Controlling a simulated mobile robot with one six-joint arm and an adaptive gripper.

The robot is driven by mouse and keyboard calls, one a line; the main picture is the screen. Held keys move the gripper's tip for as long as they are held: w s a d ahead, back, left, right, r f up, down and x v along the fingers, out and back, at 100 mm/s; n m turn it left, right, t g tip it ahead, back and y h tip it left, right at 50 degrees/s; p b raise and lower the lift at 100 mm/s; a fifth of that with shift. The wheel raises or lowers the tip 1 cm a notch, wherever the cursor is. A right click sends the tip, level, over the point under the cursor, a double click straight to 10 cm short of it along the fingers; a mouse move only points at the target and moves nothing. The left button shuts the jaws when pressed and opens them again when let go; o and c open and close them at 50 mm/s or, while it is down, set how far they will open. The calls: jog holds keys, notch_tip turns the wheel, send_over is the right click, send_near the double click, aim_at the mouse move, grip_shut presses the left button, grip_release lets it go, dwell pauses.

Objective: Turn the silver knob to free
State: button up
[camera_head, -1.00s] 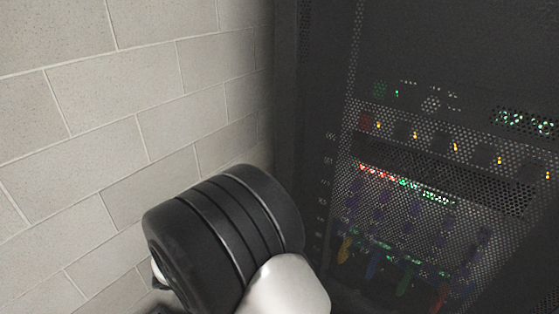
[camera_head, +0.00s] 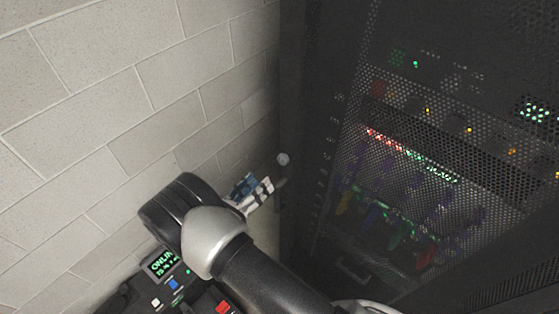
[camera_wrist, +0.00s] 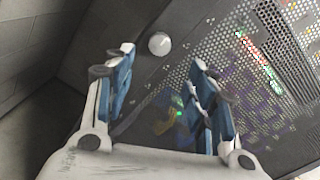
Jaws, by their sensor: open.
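The silver knob (camera_head: 283,159) is a small round pale knob on the dark left edge of the rack, near the wall corner. In the wrist view the knob (camera_wrist: 159,44) lies beyond the fingertips, between them and nearer the left finger. My gripper (camera_wrist: 165,60) is open, with its blue-padded fingers apart and nothing between them. In the head view my gripper (camera_head: 262,185) is just below and left of the knob, apart from it. Markings around the knob are too small to read.
The dark rack (camera_head: 440,130) has a perforated door with coloured lights and cables behind it. A pale block wall (camera_head: 120,90) stands at the left. A panel with a green display reading "ONLIN" (camera_head: 162,265) and coloured buttons shows at lower left.

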aim_at(281, 162)
jog(key=p+x, duration=0.1)
jog(key=x, duration=1)
jog(key=shift+c, duration=0.3)
jog(key=c, duration=1)
